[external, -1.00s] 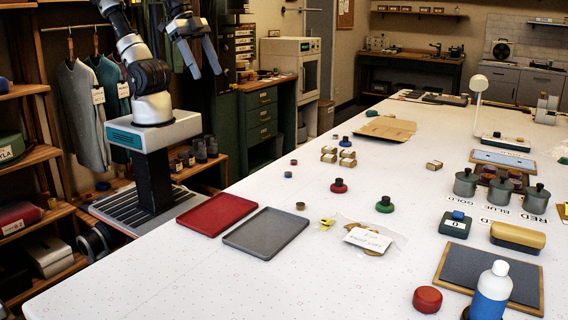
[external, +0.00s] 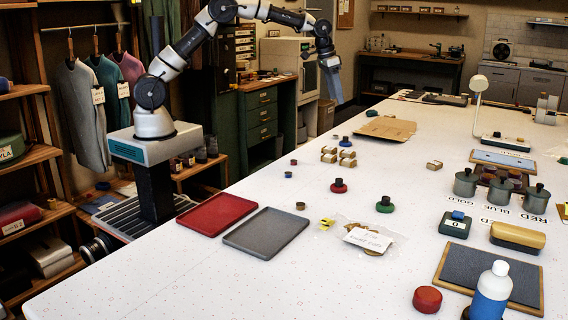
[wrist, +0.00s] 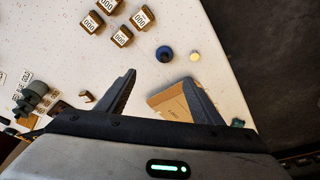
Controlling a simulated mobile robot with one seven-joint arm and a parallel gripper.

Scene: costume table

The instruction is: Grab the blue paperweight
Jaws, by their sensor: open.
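The blue paperweight (external: 345,142) is a small blue disc with a dark knob. It stands upright on the white table, near its far left edge in the external view. In the wrist view the blue paperweight (wrist: 164,54) shows from above, just beyond the fingertips and roughly between their lines. My gripper (external: 336,96) hangs above the table's left edge region, fingers pointing down. In the wrist view my gripper (wrist: 159,76) has its two fingers spread with nothing held between them. The fingers are apart from the paperweight.
Several small labelled boxes (wrist: 122,36) stand close to the paperweight. A flat brown cardboard piece (external: 387,128) lies nearby. Red (external: 338,186) and green (external: 385,205) knobbed discs stand nearer the camera.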

